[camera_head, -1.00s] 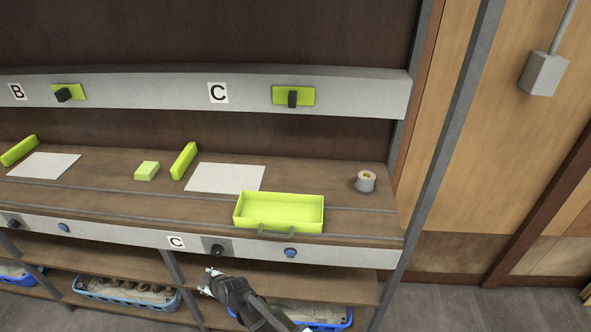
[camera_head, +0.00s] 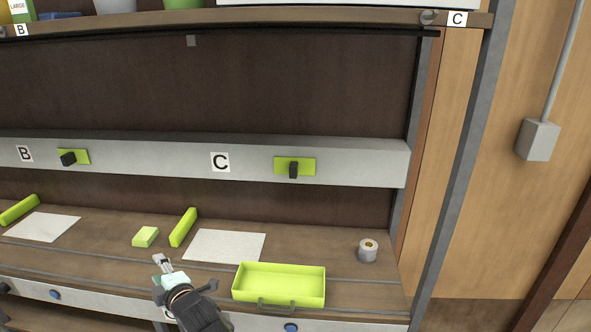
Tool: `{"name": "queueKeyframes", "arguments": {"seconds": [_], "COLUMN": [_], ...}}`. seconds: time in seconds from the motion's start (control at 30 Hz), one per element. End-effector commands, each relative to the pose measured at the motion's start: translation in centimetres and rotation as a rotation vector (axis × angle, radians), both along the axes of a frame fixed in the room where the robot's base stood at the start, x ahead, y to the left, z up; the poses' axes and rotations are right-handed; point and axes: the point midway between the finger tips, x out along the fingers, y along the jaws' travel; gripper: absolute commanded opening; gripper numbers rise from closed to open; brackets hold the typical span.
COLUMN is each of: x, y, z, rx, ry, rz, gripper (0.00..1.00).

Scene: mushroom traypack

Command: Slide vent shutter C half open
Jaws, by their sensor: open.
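The green plate with a black knob, which I take as vent shutter C (camera_head: 295,167), sits on the front of the grey beam. It is to the right of the C label (camera_head: 220,162). The knob stands near the middle of the plate. Whether there is an opening behind the plate cannot be seen. My gripper (camera_head: 162,261) is open and empty, over the worktop at lower left of the shutter and well apart from it.
A similar green plate (camera_head: 74,157) sits beside label B. The worktop holds a green tray (camera_head: 316,285), a white sheet (camera_head: 224,245), a green bar (camera_head: 183,227), a green block (camera_head: 146,237) and a tape roll (camera_head: 368,251). An upper shelf (camera_head: 350,20) runs above. Space before the beam is clear.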

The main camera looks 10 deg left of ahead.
Motion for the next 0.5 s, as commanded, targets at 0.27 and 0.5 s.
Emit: {"name": "queueKeyframes", "arguments": {"seconds": [0.27, 0.5], "x": [9.1, 15.0], "y": [-11.1, -22.4], "z": [4.5, 10.4], "rx": [-0.646, -1.242], "ry": [-0.613, -0.97], "rz": [-0.17, -0.364], "gripper": [0.5, 0.5]}}
